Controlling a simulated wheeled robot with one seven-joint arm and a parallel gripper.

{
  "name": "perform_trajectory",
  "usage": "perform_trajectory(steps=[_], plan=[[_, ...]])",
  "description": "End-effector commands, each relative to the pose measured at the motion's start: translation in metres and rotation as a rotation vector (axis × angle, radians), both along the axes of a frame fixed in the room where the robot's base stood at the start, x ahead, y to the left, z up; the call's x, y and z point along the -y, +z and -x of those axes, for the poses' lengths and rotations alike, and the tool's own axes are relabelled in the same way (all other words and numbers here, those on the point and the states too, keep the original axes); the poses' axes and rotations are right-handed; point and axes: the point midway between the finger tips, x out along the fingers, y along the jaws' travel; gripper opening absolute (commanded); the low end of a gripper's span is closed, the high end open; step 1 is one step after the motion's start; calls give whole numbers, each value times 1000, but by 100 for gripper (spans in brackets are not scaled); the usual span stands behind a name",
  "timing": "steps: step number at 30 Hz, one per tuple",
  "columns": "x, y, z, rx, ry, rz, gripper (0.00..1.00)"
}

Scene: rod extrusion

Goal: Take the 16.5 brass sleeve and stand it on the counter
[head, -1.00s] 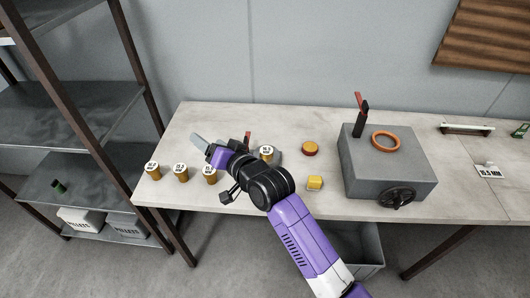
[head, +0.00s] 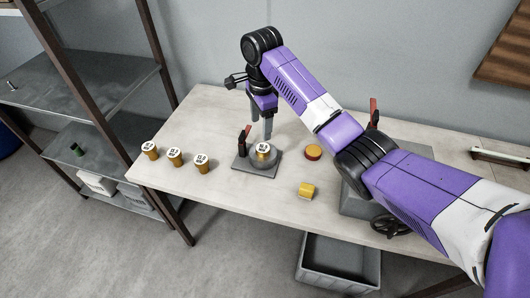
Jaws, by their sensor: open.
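Several brass sleeves with white number caps are in the head view; the digits are too small to read surely, so I cannot tell which is 16.5. One sleeve (head: 263,151) stands upright on a grey round seat on a dark base plate (head: 241,170). A left sleeve (head: 150,151), a middle sleeve (head: 175,158) and a right sleeve (head: 202,163) stand in a row on the counter (head: 225,205). My gripper (head: 261,126) points down, open and seemingly empty, over the back of the seat, its fingers close behind the seated sleeve. Contact cannot be told.
A black upright with a red tip (head: 243,142) stands on the plate's left. My arm partly covers the grey machine (head: 358,205). A grey bin (head: 338,262) sits below the counter's front edge.

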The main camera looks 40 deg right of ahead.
Motion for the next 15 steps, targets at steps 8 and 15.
perform_trajectory(steps=[8, 15], plan=[[-1, -11, 10, -39, -92, -2, 67], [-1, -34, 12, -37, -90, -2, 67]])
